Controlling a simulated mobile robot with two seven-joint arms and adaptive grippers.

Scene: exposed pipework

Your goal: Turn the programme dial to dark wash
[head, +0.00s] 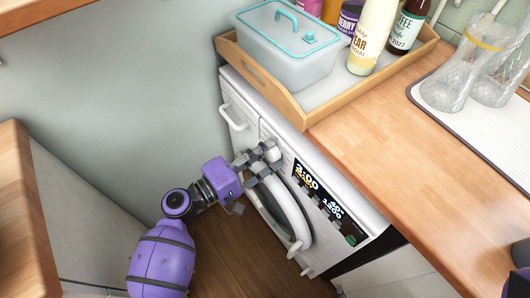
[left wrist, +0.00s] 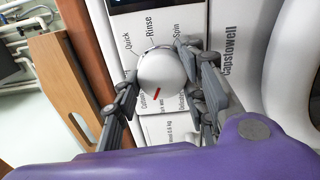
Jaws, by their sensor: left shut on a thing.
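The white washing machine (head: 236,97) stands under the wooden counter. Its round white programme dial (left wrist: 162,70) is large in the left wrist view, with a red pointer mark near its lower edge in that picture. Labels around it include Quick, Rinse and Spin; others near the red mark are partly covered, so I cannot read which programme it points to. My left gripper (head: 262,160) is at the machine's front, its fingers shut on the dial from both sides; the fingers also show in the left wrist view (left wrist: 163,90). My right gripper is not in view.
A lit display (head: 316,187) sits beside the dial on the panel. The round door (head: 290,215) is below. On the counter, a wooden tray (head: 262,82) holds a lidded box (head: 285,55) and several bottles; glass carafes (head: 460,75) stand on a mat at right.

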